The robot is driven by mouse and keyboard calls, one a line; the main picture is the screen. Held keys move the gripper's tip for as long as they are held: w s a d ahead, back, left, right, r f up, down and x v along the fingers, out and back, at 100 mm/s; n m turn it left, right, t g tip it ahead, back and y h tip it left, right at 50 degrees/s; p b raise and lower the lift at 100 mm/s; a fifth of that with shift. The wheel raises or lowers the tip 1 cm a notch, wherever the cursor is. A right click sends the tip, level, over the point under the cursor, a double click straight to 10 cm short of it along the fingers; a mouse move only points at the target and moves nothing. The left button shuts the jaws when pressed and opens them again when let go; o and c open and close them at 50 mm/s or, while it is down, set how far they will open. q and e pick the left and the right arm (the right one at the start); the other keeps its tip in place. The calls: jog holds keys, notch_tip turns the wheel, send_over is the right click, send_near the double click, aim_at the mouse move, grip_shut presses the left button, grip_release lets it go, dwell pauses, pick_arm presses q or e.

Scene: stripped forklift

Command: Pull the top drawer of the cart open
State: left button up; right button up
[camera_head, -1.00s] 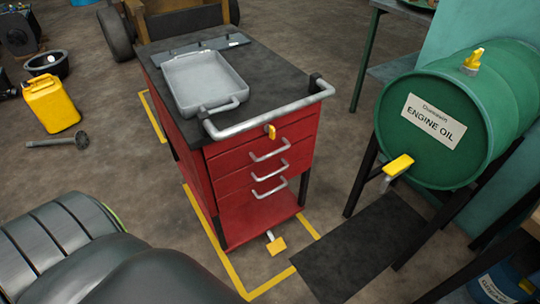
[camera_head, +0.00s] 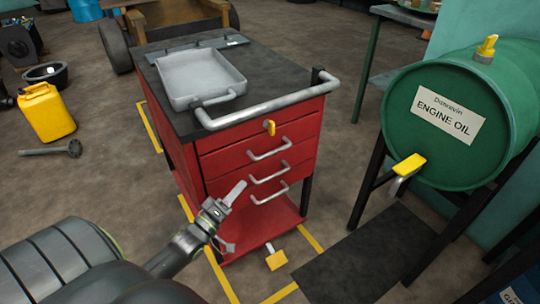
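The red tool cart (camera_head: 185,160) with a black top stands in the middle of the view. Its drawers are stacked on the front face and look shut. The top drawer (camera_head: 230,158) has a grey bar handle (camera_head: 270,150), and a yellow piece (camera_head: 269,126) sits above it. My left gripper (camera_head: 238,190) is in front of the cart's lower left front, below and left of the top drawer handle and apart from it. It looks empty, but I cannot tell whether its fingers are spread. My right gripper is not in view.
A grey push bar (camera_head: 265,105) runs along the cart's top front edge. A grey tray (camera_head: 200,75) lies on top. A yellow pedal (camera_head: 276,258) sticks out low in front. A green oil drum (camera_head: 435,150) on a stand is at the right, with a dark mat (camera_head: 365,250) beside it.

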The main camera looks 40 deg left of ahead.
aim_at(270, 152)
pick_arm(q)
jog(key=x, duration=1.5)
jog(key=shift+w, duration=0.3)
grip_shut()
